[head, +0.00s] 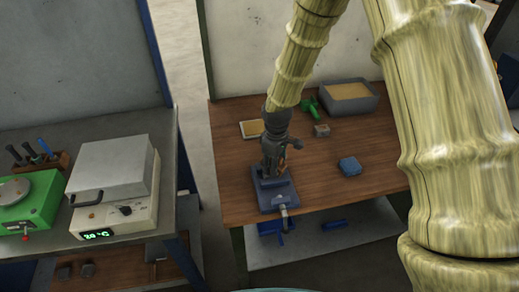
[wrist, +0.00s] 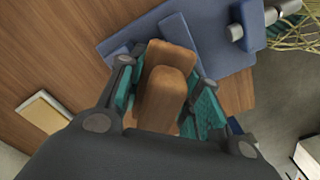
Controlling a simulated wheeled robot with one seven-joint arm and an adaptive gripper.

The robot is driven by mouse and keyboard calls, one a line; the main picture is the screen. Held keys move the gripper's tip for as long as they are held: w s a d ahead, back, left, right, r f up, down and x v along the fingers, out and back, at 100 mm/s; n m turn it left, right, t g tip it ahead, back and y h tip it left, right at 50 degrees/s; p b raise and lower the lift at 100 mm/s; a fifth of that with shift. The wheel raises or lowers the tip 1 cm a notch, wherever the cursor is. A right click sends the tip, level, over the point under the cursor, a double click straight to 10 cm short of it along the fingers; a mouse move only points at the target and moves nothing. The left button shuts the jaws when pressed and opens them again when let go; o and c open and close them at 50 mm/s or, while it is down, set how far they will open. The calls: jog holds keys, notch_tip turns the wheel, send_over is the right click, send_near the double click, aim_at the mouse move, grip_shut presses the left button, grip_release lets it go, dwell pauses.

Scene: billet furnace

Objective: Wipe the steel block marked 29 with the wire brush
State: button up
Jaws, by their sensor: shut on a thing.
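My gripper (head: 273,168) is low over the blue vise (head: 274,198) on the wooden workbench. In the wrist view my gripper (wrist: 165,98) is shut on a brown wooden piece (wrist: 168,78), which looks like the wire brush's handle; a bit of it shows in the head view (head: 283,165). The bristles are hidden. The vise also shows in the wrist view (wrist: 222,68), just beyond the brush. I cannot tell whether the brush touches anything there. A small grey block (head: 321,130) lies on the bench behind and right of my gripper. No number 29 is readable.
A blue cloth-like pad (head: 350,166) lies right of the vise. A grey bin (head: 363,103) with tan fill, a green tool (head: 309,107) and a shallow tan tray (head: 252,129) are behind. A separate table at left holds a heater box (head: 113,172) and green device (head: 30,202).

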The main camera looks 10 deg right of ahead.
aim_at(261, 166)
jog(key=shift+a+r, duration=0.15)
jog(key=shift+a, duration=0.55)
jog(key=shift+a+r+p, duration=0.1)
jog(key=shift+a+p, duration=0.4)
jog(key=shift+a, duration=0.95)
notch_tip(261, 166, up, 8)
jog(key=p, duration=0.4)
jog(key=shift+p, duration=0.35)
